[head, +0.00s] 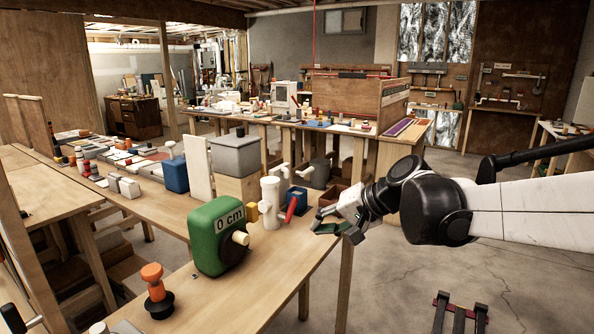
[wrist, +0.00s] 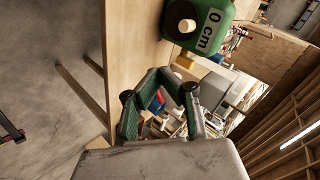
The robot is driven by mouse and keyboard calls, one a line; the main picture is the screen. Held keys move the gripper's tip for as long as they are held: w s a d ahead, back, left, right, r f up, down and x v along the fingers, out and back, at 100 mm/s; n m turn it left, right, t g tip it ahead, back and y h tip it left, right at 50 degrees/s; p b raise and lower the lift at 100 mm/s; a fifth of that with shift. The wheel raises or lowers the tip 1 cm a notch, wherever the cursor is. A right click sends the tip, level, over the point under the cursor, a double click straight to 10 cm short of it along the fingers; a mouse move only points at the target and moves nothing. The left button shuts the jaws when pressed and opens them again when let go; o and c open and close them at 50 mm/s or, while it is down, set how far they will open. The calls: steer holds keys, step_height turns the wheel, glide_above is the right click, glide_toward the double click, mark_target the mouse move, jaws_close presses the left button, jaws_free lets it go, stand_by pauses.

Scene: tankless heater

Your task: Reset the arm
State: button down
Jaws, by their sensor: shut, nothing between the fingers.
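My gripper (head: 328,228) is in the right middle of the head view, beside the front table's right edge. Its jaws are shut and empty. In the wrist view its dark green and black fingers (wrist: 158,76) come together at the tips. My arm reaches in from the right of the head view. On the table to the gripper's left are a white pipe fitting (head: 271,203) with a red handle (head: 293,206) and a green box (head: 216,236) marked "0 cm". The green box also shows at the top of the wrist view (wrist: 205,22), apart from the fingers.
The wooden table (head: 257,284) carries an orange knob (head: 154,280) on a black base, a grey-topped box (head: 236,155) and a blue box (head: 176,175). A second bench with many parts stands behind. Open concrete floor (head: 400,290) lies below and right of my gripper.

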steer(key=s+d+f+n+h+p, duration=0.1)
steer(key=s+d+h+p, duration=0.1)
steer(key=s+d+h, duration=0.2)
steer(key=s+d+f+n+t+h+p, duration=0.1)
steer(key=s+d+h, duration=0.3)
steer(key=s+d, duration=0.6)
steer(key=s+f+p, duration=0.1)
steer(key=s, duration=0.9)
steer(key=shift+s+d, duration=0.35)
steer(key=shift+s, duration=0.05)
